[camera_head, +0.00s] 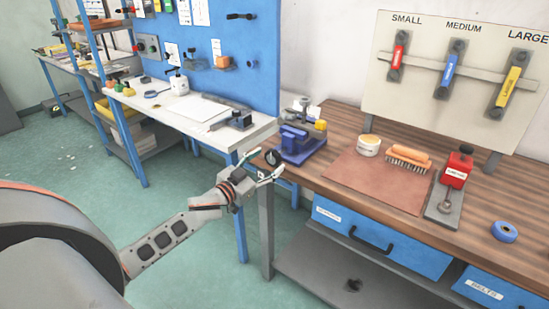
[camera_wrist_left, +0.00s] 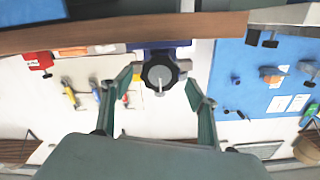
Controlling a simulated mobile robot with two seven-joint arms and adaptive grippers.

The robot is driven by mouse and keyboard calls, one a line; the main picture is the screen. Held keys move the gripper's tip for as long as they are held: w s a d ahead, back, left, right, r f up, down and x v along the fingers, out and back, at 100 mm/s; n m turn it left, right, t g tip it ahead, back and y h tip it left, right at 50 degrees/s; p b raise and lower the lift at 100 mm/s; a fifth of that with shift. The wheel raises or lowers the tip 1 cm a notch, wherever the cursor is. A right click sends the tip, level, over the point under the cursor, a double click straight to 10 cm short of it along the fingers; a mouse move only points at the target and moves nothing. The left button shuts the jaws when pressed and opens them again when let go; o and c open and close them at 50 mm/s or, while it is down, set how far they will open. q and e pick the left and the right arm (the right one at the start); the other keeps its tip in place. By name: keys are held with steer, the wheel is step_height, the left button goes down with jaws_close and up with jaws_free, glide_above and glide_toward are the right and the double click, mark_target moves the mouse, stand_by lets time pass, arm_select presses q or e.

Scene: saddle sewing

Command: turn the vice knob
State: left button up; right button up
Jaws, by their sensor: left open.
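The blue vice (camera_head: 300,145) stands at the left front corner of the wooden workbench. Its dark round knob (camera_head: 272,157) faces out past the bench edge. My left gripper (camera_head: 264,164) is open just in front of the knob. In the left wrist view the black lobed knob (camera_wrist_left: 160,72) with a pale centre pin sits between the two spread fingers of the left gripper (camera_wrist_left: 160,84). Gaps show on both sides, and I cannot tell how deep the knob is between the fingers. My right gripper is not in view.
A brown mat (camera_head: 375,180), a brush (camera_head: 408,158), a round tin (camera_head: 369,145) and a red-topped tool (camera_head: 457,168) lie right of the vice. A blue drawer (camera_head: 365,235) is below the wooden bench (camera_head: 335,125). A white-topped table (camera_head: 205,112) stands to the left.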

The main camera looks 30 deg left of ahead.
mark_target(271, 159)
arm_select(q)
steer(key=shift+w+d, duration=0.2)
steer(key=shift+w, duration=1.7)
steer(key=c, duration=1.1)
